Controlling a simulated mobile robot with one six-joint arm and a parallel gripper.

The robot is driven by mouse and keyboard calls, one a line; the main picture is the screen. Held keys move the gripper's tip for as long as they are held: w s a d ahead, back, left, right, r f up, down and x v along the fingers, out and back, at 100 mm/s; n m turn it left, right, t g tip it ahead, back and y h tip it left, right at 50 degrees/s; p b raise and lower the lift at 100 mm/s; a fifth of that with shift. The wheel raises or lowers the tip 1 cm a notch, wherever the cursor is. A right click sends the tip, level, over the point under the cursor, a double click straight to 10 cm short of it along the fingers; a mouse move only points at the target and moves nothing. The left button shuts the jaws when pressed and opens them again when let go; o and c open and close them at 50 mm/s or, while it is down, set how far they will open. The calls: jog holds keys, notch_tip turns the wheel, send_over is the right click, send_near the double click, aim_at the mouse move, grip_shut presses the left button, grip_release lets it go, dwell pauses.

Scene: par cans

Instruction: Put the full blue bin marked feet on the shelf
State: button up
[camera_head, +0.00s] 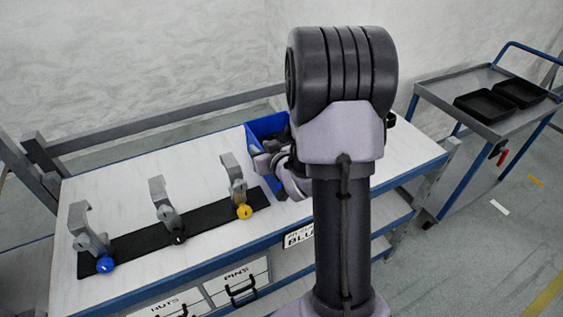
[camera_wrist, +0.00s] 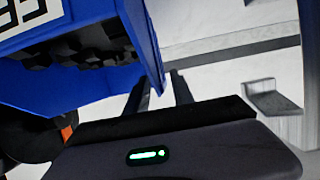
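A blue bin (camera_head: 266,127) stands on the white bench top (camera_head: 140,178), partly hidden behind my arm in the head view. In the wrist view the blue bin (camera_wrist: 75,88) is close and fills the upper left, with dark chunky pieces (camera_wrist: 85,45) in it. A white label (camera_wrist: 35,12) on it is cut off and cannot be read. My gripper (camera_head: 268,160) is at the near side of the bin. In the wrist view its two dark fingers (camera_wrist: 160,90) stand apart, with a blue wall edge between them; I cannot tell whether they touch it.
A black strip (camera_head: 175,233) on the bench carries grey clamps with blue, black and yellow knobs. Drawers marked NUTS and PINS (camera_head: 240,283) sit under the bench front. A lower shelf (camera_head: 390,228) shows at right. A cart (camera_head: 480,95) with black trays stands at the far right.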

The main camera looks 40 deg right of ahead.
jog(key=shift+x, duration=0.9)
jog(key=shift+s+a, duration=0.1)
jog(key=shift+c, duration=0.4)
grip_shut()
